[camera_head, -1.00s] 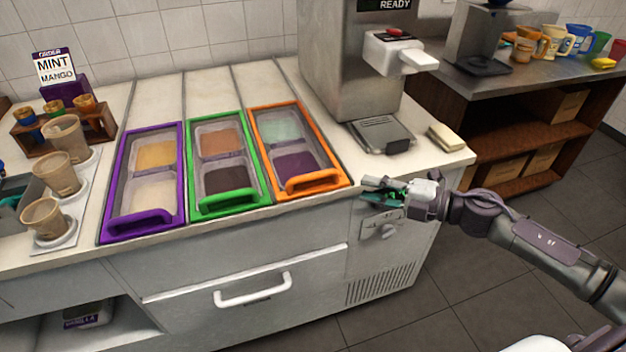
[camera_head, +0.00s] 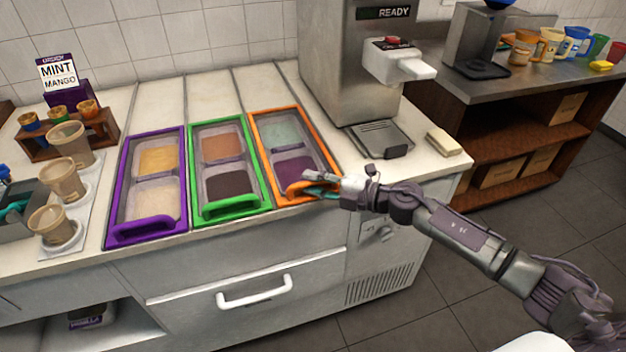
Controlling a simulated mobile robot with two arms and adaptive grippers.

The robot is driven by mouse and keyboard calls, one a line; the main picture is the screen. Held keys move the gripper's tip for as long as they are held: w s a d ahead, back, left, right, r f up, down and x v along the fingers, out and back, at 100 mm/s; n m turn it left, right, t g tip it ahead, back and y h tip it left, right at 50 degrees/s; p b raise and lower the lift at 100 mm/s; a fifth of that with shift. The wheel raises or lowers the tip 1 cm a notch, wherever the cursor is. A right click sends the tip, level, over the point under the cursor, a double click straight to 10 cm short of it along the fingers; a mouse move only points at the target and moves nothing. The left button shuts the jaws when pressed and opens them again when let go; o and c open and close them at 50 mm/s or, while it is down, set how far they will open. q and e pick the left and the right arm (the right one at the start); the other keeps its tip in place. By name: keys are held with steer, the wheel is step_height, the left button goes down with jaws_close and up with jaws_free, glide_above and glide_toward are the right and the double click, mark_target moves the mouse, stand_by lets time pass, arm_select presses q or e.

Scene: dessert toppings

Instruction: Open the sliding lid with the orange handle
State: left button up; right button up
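The lid with the orange frame (camera_head: 262,152) lies over its bin at the right end of a row of three framed lids in the counter. Teal and purple toppings show through it. Its orange handle is at the front edge and is partly hidden by my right gripper (camera_head: 312,184). The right gripper's fingers are at the handle, pointing left. I cannot tell whether they touch it or how far they are apart. My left gripper is not in view.
The green-framed lid (camera_head: 192,180) and purple-framed lid (camera_head: 124,190) lie to the left. A dispensing machine (camera_head: 345,70) with a drip tray (camera_head: 378,138) stands behind right, near a sponge (camera_head: 444,142). Cups (camera_head: 62,186) stand at left. A white drawer handle (camera_head: 254,291) juts out below.

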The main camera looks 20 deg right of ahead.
steer(key=shift+w+a, duration=0.15)
jaws_close()
stand_by(0.4)
